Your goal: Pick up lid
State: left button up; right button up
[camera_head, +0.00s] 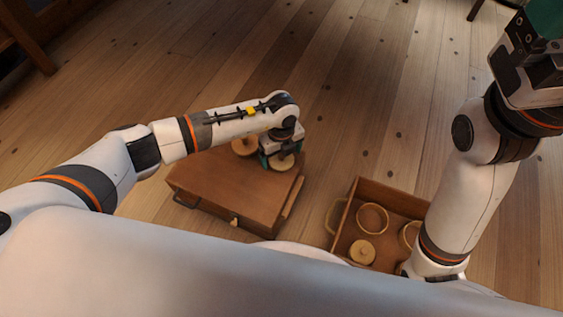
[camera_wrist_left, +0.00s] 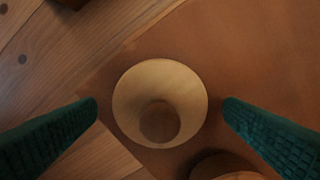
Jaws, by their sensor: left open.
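A pale round wooden piece (camera_wrist_left: 135,90) with a smaller, darker round middle, which looks like a lid with a knob, lies between the open fingers of my left gripper (camera_wrist_left: 160,108) in the left wrist view. Neither finger touches it. In the head view my left gripper (camera_head: 277,158) is low over the far right corner of a brown wooden box (camera_head: 225,190), with the round piece (camera_head: 283,164) partly hidden under it. My right gripper (camera_head: 545,30) is at the top right edge, partly cut off; its fingers do not show clearly.
A second round wooden piece (camera_head: 243,147) stands close by; a round piece (camera_wrist_left: 222,165) also shows at the bottom of the left wrist view. An open wooden crate (camera_head: 338,222) at right holds a knobbed lid (camera_head: 362,254) and a ring-rimmed piece (camera_head: 372,206). Plank floor lies beyond.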

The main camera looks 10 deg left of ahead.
pick_arm(q)
jog(key=shift+f, duration=0.25)
jog(key=shift+c, duration=0.4)
jog(key=c, duration=1)
